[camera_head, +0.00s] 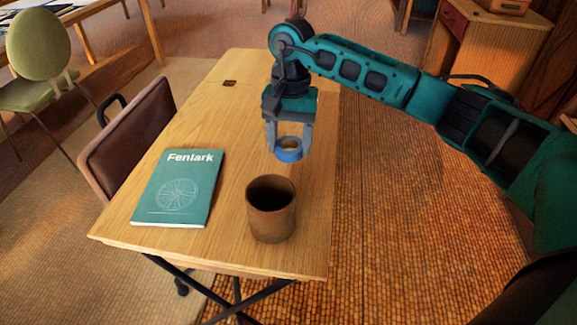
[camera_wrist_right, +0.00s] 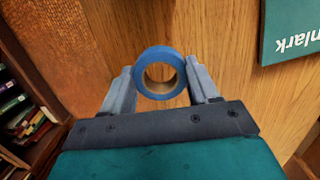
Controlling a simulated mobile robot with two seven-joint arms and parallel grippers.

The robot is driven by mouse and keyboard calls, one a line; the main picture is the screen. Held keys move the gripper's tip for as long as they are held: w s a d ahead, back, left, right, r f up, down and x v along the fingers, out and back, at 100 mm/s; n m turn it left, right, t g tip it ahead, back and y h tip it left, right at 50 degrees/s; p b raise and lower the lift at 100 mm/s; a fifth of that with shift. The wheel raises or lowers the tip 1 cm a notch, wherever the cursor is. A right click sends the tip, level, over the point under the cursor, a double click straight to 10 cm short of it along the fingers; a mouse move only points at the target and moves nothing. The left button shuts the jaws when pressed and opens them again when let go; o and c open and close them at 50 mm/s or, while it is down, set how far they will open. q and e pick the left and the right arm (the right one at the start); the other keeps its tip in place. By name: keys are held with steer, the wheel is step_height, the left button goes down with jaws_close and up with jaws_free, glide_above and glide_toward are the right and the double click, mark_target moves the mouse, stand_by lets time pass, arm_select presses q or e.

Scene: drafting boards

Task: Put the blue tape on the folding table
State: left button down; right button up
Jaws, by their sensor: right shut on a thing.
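The blue tape (camera_head: 289,156) is a small roll held between the fingers of my right gripper (camera_head: 288,146) in the head view. The wrist view shows the roll (camera_wrist_right: 160,51) with its open hole facing the camera and a finger on each side. It is over the wooden top of the folding table (camera_head: 225,115), near the right edge. I cannot tell the exact gap between the roll and the tabletop. My left gripper is out of view.
A brown cup (camera_head: 270,215) stands on the table, nearer than the tape. A teal Fenlark book (camera_head: 178,190) lies to its left. A brown chair (camera_head: 130,140) touches or nears the left edge. The tabletop beyond the book is mostly clear.

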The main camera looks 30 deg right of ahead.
mark_target(289, 176)
step_height(289, 176, down, 6)
steer(key=shift+r+b, duration=0.1)
steer(key=shift+b, duration=0.45)
steer(key=shift+f, duration=0.2)
steer(key=o, duration=0.6)
steer(key=shift+f, duration=0.1)
steer(key=shift+c, duration=0.2)
steer(key=o, duration=0.5)
steer(key=shift+c, duration=0.2)
